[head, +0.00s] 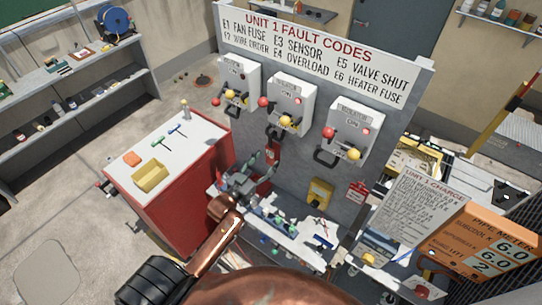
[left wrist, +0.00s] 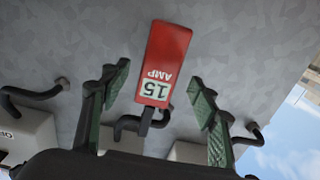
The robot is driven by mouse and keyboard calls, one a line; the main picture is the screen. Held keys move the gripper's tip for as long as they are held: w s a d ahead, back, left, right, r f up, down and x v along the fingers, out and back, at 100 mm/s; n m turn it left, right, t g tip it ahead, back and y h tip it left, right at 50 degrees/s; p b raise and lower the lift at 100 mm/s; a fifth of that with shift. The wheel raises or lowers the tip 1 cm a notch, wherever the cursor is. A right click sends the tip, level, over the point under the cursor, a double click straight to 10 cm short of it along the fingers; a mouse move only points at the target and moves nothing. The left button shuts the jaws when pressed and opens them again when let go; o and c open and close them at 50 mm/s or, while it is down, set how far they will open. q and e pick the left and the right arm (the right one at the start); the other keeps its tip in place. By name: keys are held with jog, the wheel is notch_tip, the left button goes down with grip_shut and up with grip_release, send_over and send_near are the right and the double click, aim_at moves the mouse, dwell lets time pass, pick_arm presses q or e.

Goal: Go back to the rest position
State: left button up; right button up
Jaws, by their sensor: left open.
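My left gripper (head: 264,160) reaches up from the bottom middle of the head view, in front of the grey panel. In the left wrist view its two green-padded fingers (left wrist: 161,85) are spread wide apart. A red fuse marked 15 AMP (left wrist: 164,62) shows between and beyond them, with no finger touching it in that view. The fuse also shows small and red on the panel in the head view (head: 273,151), just past the fingertips. My right gripper is not in view.
The grey panel (head: 225,130) carries three switch boxes (head: 240,82) with black handles and coloured knobs. A red cabinet (head: 180,205) stands left of my arm. A cluttered white shelf (head: 318,252) lies below the panel. An orange pipe meter (head: 485,245) is at lower right. Open floor lies left.

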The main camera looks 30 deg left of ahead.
pick_arm(q)
jog(key=s, duration=0.7)
jog(key=shift+a, duration=0.25)
jog(key=shift+s, duration=0.1)
